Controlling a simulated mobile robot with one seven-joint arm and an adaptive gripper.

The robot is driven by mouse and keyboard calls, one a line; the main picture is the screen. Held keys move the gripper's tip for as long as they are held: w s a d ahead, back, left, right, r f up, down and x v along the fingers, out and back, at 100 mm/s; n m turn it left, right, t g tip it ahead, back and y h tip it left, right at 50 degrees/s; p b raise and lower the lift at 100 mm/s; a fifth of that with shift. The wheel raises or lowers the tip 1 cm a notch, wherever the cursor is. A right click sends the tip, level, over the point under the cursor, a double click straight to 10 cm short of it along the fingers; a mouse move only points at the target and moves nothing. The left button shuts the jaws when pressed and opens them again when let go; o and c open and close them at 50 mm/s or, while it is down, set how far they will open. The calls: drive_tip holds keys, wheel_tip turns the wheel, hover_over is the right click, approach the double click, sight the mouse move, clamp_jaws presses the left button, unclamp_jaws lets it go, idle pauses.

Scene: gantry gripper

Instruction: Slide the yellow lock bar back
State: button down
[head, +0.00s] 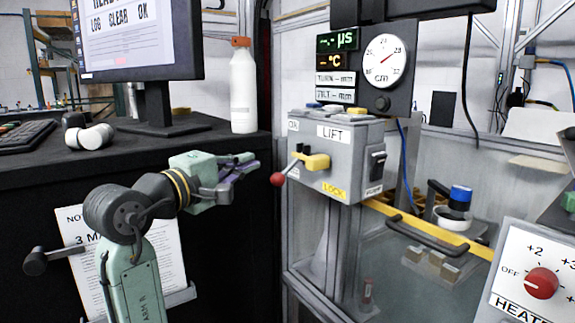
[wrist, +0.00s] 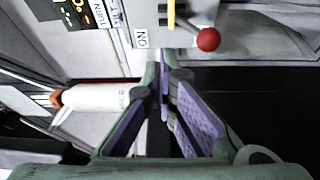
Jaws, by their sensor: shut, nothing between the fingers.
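The yellow lock bar (head: 316,161) is a short yellow piece on the front of the grey LIFT box (head: 356,139), beside the lever with a red knob (head: 277,180). Above the yellow LOCK label, it sits against the lever's shaft; I cannot tell if they touch. In the wrist view the yellow bar (wrist: 171,14) shows at the top edge, partly cut off, with the red knob (wrist: 208,40) to its right. My gripper (head: 250,161) is shut and empty, left of the box and apart from it. Its fingertips (wrist: 160,75) point toward the box in the wrist view.
A white bottle (head: 244,92) with an orange cap stands on the black desk behind my gripper, near a monitor (head: 140,40). A black rocker switch (head: 377,165) is on the box's right side. A yellow rail (head: 430,230) runs below right. The space between gripper and box looks clear.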

sight(312, 163)
drive_tip(key=shift+g+h, duration=0.3)
drive_tip(key=shift+g, duration=0.1)
drive_tip(key=x, duration=0.3)
drive_tip(key=p+x, duration=0.1)
drive_tip(key=x, duration=0.3)
drive_tip(key=p+x, duration=0.1)
drive_tip(key=x, duration=0.2)
drive_tip(key=shift+w+d+f, duration=0.1)
drive_tip(key=shift+d+f, duration=0.25)
drive_tip(key=shift+d, duration=0.25)
drive_tip(key=shift+s+d+f+p, duration=0.15)
drive_tip(key=shift+s+d, duration=0.2)
drive_tip(key=shift+s, duration=0.25)
drive_tip(key=shift+s+d+r+p, duration=0.15)
drive_tip(key=shift+s+d, duration=0.2)
drive_tip(key=shift+s, duration=0.2)
drive_tip(key=shift+s+d+f+p, duration=0.15)
drive_tip(key=shift+s+d, duration=0.2)
drive_tip(key=shift+s, duration=0.25)
drive_tip(key=shift+s+d, duration=0.7)
drive_tip(key=shift+s, duration=0.25)
drive_tip(key=shift+s+d, duration=0.7)
drive_tip(key=shift+s, duration=0.3)
drive_tip(key=shift+p, duration=0.3)
